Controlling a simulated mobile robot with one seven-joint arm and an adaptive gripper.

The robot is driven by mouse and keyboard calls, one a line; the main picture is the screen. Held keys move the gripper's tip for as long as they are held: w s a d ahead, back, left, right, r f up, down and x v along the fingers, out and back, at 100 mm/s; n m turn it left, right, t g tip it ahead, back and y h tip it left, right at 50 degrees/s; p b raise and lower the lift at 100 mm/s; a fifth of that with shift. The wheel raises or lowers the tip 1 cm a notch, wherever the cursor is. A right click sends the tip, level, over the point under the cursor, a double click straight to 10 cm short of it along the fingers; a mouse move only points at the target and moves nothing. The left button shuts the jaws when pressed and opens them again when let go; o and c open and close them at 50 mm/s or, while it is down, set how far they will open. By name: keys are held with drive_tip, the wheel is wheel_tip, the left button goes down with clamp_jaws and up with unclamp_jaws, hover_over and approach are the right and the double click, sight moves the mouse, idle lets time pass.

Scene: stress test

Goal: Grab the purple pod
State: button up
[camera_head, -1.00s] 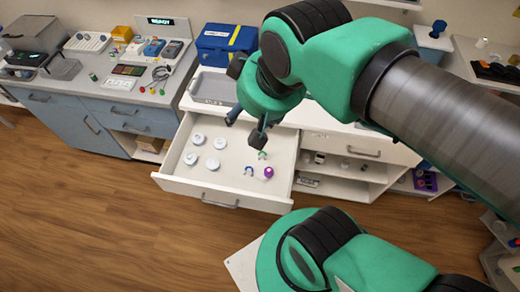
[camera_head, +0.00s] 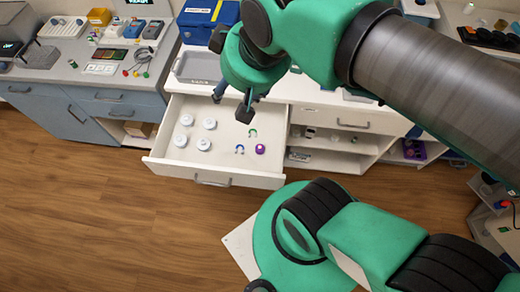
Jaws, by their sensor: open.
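The purple pod (camera_head: 260,149) is a small round purple piece with a paler top. It lies in the right part of the open white drawer (camera_head: 221,166). My gripper (camera_head: 231,105) is open and empty, with its dark fingertips pointing down above the back of the drawer. In the picture it is above and to the left of the pod, apart from it. A small blue arch-shaped piece (camera_head: 239,149) lies left of the pod, and a green one (camera_head: 252,133) lies behind it.
Several white round pods (camera_head: 204,144) sit in the drawer's left part. A grey tray (camera_head: 197,66) and a blue box (camera_head: 208,17) stand on the counter behind. Open shelves (camera_head: 330,150) are right of the drawer.

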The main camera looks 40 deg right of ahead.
drive_tip(key=m+g+p, duration=0.2)
drive_tip(key=g+p, duration=0.1)
drive_tip(key=g, duration=0.3)
hover_over(260, 148)
wheel_tip(260, 148, down, 42)
drive_tip(key=shift+r, duration=0.25)
drive_tip(key=shift+w+d, duration=0.1)
wheel_tip(260, 148, down, 9)
drive_tip(key=shift+r+b, duration=0.2)
drive_tip(key=shift+b, duration=0.9)
